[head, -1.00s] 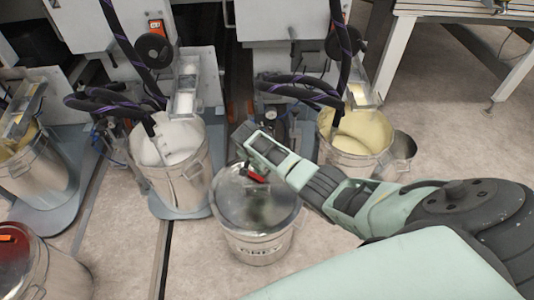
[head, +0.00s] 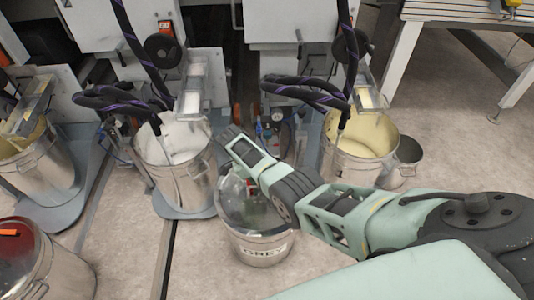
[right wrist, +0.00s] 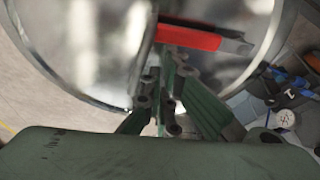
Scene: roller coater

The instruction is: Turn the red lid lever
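The red lid lever (right wrist: 190,37) lies across the shiny metal lid (right wrist: 100,45) in the right wrist view. It points right, with a dark end. The lid sits on a labelled metal drum (head: 262,247). My right gripper (right wrist: 165,62) has its fingers drawn close together, with tips just below the lever's left part. I cannot tell whether they touch it. In the head view the gripper's front end (head: 230,145) is over the far side of the lid. My left gripper is not in view.
Open metal drums with white (head: 180,180) and yellow (head: 352,165) contents stand behind, with black hoses (head: 310,88) above them. A small pot (head: 402,168) stands at right. Floor is free right of the drum.

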